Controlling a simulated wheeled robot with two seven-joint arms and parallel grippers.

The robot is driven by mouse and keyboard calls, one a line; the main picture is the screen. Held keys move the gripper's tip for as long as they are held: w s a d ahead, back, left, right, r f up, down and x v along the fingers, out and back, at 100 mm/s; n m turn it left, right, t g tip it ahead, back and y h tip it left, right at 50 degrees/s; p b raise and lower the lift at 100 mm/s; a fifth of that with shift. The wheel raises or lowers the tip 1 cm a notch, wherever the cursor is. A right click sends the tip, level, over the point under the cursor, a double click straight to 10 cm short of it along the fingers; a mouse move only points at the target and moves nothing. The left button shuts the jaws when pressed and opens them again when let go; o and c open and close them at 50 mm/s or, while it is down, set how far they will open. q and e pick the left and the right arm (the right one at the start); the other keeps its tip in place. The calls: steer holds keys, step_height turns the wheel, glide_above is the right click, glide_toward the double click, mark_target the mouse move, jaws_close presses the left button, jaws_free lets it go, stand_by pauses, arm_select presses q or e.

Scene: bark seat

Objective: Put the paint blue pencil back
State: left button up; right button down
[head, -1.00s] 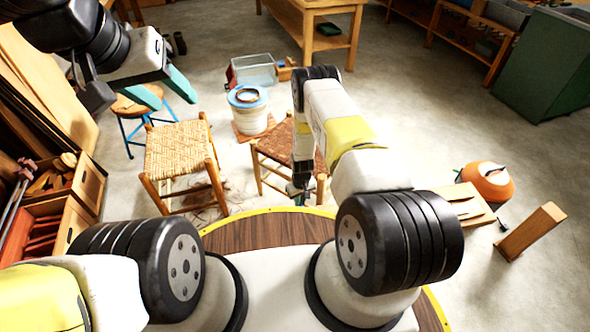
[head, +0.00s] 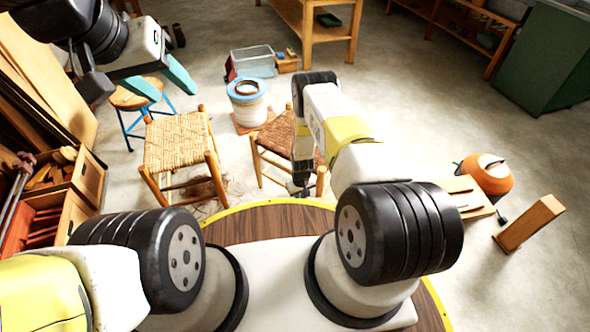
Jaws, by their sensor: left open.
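I cannot make out a pencil clearly in the head view. A small blue item (head: 290,52) shows at a small wooden box (head: 287,64) on the floor at the back, too small to identify. My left gripper (head: 162,82) is at the upper left, its two teal fingers spread apart with nothing seen between them. It appears in front of the round stool and the floor near it. My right gripper (head: 300,189) is mostly hidden below its own forearm, in front of the second woven chair, and its fingers cannot be read.
A woven seat (head: 178,141) stands left of centre, with a second woven chair (head: 276,136) beside it. Behind are a blue-rimmed bucket (head: 248,108), a clear bin (head: 252,62) and a workbench (head: 318,8). Bare floor lies between.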

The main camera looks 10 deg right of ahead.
steer(key=shift+f, duration=0.25)
steer(key=c, duration=1.3)
jaws_free()
steer(key=shift+c, duration=0.2)
steer(key=shift+r, duration=0.1)
step_height(320, 180, up, 8)
steer(key=shift+s+f, duration=0.15)
steer(key=shift+f, duration=0.05)
